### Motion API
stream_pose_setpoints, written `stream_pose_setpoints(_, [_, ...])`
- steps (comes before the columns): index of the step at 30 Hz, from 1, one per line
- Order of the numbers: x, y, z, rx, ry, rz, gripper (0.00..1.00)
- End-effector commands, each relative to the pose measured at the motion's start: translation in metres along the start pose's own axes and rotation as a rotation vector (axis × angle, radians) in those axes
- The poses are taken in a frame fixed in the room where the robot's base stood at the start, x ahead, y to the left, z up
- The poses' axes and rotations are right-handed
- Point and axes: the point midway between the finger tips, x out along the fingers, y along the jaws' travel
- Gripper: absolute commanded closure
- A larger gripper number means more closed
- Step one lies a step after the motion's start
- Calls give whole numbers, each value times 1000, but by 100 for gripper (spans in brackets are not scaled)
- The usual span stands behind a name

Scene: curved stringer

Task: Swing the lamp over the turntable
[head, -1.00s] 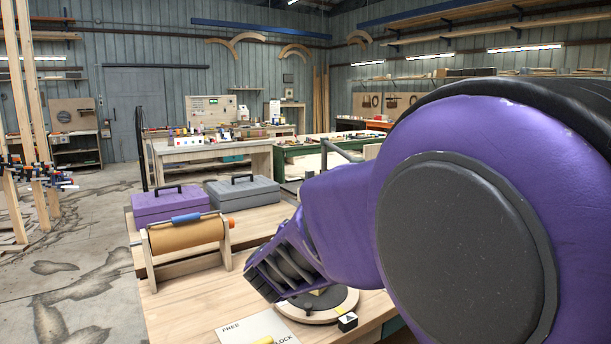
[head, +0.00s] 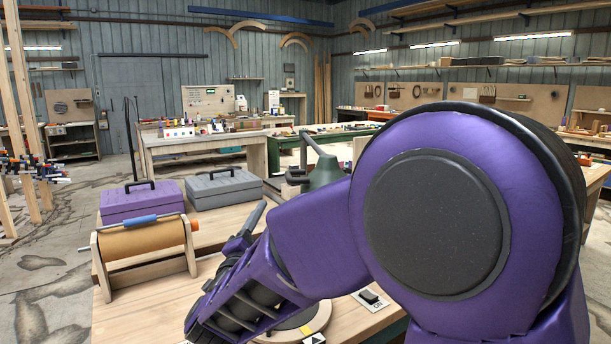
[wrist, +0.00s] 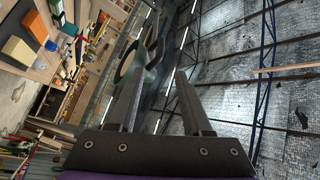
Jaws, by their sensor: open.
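The lamp has a green shade (head: 325,172) on a grey bent arm (head: 311,143), standing past my arm at the back of the near bench. The round turntable (head: 292,337) lies at the front of the bench, mostly hidden by my arm and the picture's edge. In the wrist view my gripper (wrist: 157,85) is open, its two dark fingers apart and nothing clearly between them. A grey-green ringed part (wrist: 136,63), perhaps of the lamp, shows beyond the left finger; contact cannot be told. The gripper tilts upward, left of the lamp in the head view.
A paper roll on a wooden stand (head: 143,241), a purple toolbox (head: 140,203) and a grey toolbox (head: 222,188) fill the bench's left and back. An ON switch card (head: 371,299) lies right of the turntable. Bare wood (head: 150,312) shows at the front left.

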Motion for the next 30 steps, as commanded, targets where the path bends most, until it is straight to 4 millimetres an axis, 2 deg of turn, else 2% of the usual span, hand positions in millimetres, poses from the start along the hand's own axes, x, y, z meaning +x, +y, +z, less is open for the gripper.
stream_pose_setpoints(4, [4,-3,2,17,0,-7,50])
stream_pose_setpoints(8, [21,-2,0,16,3,-4,50])
stream_pose_setpoints(21, [116,-2,0,15,2,-5,50])
stream_pose_setpoints(27, [152,-3,0,14,2,-6,50])
stream_pose_setpoints(30, [163,-3,1,14,1,-5,50])
